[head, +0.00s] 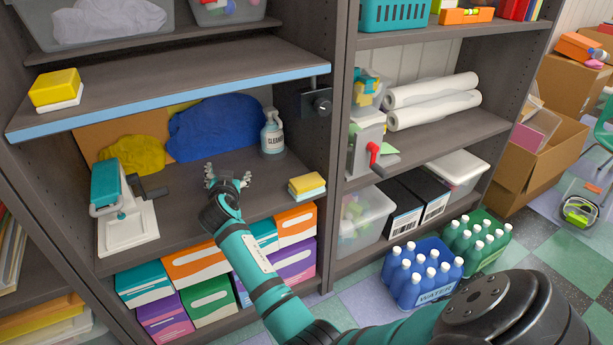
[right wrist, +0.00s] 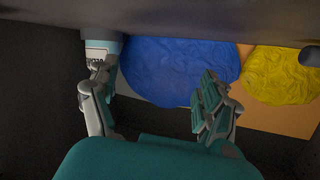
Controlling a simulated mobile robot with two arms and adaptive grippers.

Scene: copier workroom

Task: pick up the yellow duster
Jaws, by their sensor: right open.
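The yellow duster (head: 133,153) is a crumpled yellow cloth at the back left of the middle shelf. It also shows at the right of the right wrist view (right wrist: 282,75). My right gripper (head: 228,177) is over the same shelf, to the right of the duster and apart from it. In the right wrist view its fingers (right wrist: 157,102) are spread with nothing between them, facing a blue cloth (right wrist: 172,72). That blue cloth (head: 214,127) lies right of the duster in the head view. My left gripper is in neither view.
A spray bottle (head: 272,134) stands right of the blue cloth. A teal-handled device (head: 122,207) stands at the shelf's left front; a sponge (head: 306,186) lies at the right. A blue-edged shelf board (head: 190,75) overhangs the cloths. Colourful boxes (head: 205,265) fill the shelf below.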

